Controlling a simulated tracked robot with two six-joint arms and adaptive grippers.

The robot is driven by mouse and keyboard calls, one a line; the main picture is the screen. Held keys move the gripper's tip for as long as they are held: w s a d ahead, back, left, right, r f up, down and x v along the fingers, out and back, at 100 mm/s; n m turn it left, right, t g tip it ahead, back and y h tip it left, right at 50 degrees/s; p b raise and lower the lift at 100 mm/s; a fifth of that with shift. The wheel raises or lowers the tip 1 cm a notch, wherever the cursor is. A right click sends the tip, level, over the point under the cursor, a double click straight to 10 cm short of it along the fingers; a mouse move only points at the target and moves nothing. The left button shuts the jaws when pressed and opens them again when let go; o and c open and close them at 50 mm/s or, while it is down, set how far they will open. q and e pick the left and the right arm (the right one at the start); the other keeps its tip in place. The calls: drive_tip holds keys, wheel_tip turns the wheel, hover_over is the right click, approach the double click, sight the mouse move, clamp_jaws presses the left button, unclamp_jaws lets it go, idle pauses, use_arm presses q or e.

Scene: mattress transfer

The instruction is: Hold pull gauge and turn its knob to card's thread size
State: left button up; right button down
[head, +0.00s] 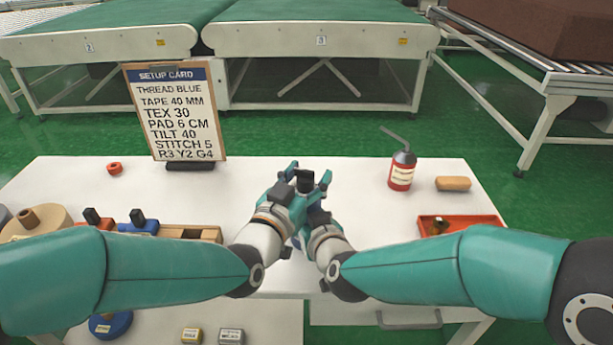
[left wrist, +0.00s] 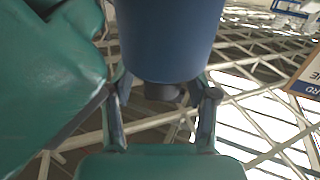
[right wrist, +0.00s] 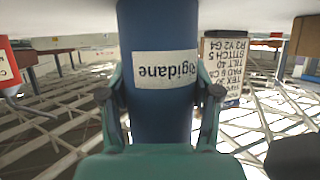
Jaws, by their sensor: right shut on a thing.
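The pull gauge is a blue cylinder with a white "Rigidane" label (right wrist: 165,68). My right gripper (right wrist: 160,95) is shut around its body. In the left wrist view the blue body (left wrist: 168,40) ends in a short dark knob (left wrist: 164,92). My left gripper (left wrist: 160,97) has a finger on each side of the knob, with gaps visible; its fingers stand apart. In the head view the two grippers meet above the table and hide most of the gauge. The setup card (head: 175,110) stands upright at the back left and reads "TEX 30". The knob's setting cannot be read.
Green conveyors (head: 320,40) stand behind. The table around the grippers is clear.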

sight(302, 184)
drive_tip(key=shift+d+r, duration=0.1)
drive_tip(key=shift+r, duration=0.05)
use_arm(q)
drive_tip(key=shift+s+a, duration=0.3)
drive_tip(key=shift+s, duration=0.15)
use_arm(e)
drive_tip(key=shift+w, duration=0.1)
use_arm(q)
drive_tip(key=v, duration=0.6)
drive_tip(key=shift+s, duration=0.15)
drive_tip(key=shift+f, duration=0.1)
use_arm(e)
drive_tip(key=shift+c, duration=0.9)
unclamp_jaws()
drive_tip(key=shift+s, duration=0.2)
